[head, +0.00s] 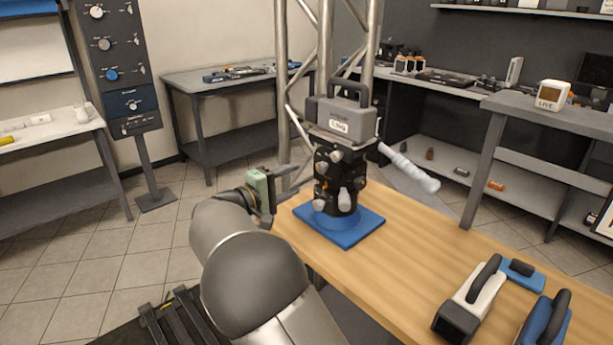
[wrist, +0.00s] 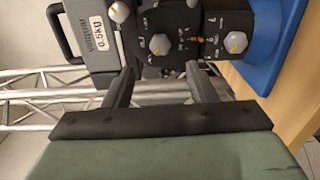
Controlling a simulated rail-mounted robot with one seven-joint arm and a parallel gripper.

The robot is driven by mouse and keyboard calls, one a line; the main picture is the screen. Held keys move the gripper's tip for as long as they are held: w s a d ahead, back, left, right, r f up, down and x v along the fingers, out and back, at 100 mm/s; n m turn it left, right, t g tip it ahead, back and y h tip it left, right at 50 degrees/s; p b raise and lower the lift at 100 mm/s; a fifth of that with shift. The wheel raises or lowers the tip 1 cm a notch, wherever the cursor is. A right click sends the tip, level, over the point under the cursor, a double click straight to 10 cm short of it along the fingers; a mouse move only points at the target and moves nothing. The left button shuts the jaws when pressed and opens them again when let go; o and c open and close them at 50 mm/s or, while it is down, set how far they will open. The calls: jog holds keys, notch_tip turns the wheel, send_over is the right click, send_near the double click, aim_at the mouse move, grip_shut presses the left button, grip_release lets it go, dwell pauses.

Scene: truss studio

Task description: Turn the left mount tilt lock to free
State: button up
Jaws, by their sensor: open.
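The mount (head: 335,180) is a black head with pale knobs, upright on a blue base plate (head: 345,232) at the wooden table's far left corner. A grey camera (head: 345,118) with a carry handle sits on top. In the wrist view the mount appears sideways, with a pale knob (wrist: 160,41) in the gap between my gripper's fingers, beyond their tips. Another pale knob (wrist: 236,42) is to its right and a third (wrist: 119,12) is at upper left. The labels are too small to read, so I cannot tell the tilt lock's setting. My gripper (wrist: 160,75) is open and empty, left of the mount.
A pale handle (head: 410,168) sticks out right of the mount. A white-and-black device (head: 470,305) and a blue-and-black one (head: 545,320) stand at the table's front right. Metal truss (head: 325,50) rises behind the mount. The middle of the wooden table (head: 420,245) is clear.

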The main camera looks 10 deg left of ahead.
jog(key=v, duration=0.9)
jog(key=shift+a, duration=0.2)
jog(key=shift+s, duration=0.15)
jog(key=s+d+f+m+g+y+p, duration=0.1)
jog(key=s+d+m+g+p, duration=0.3)
jog(key=d, duration=0.8)
jog(key=s+d+f+n+g+y+b, duration=0.1)
jog(key=d+g, duration=0.4)
jog(key=d, duration=0.6)
jog(key=s+d+f+m+g+y+p, duration=0.1)
jog(key=s+d+m+g+y+p, duration=0.1)
jog(key=s, duration=1.1)
jog(key=s+d+f+m+g+y+p, duration=0.1)
jog(key=s+d+m+g+y+p, duration=0.1)
jog(key=s+d+y, duration=0.5)
jog(key=s+m+y+p, duration=0.1)
jog(key=s+m, duration=0.1)
jog(key=s, duration=0.4)
jog(key=shift+f, duration=0.1)
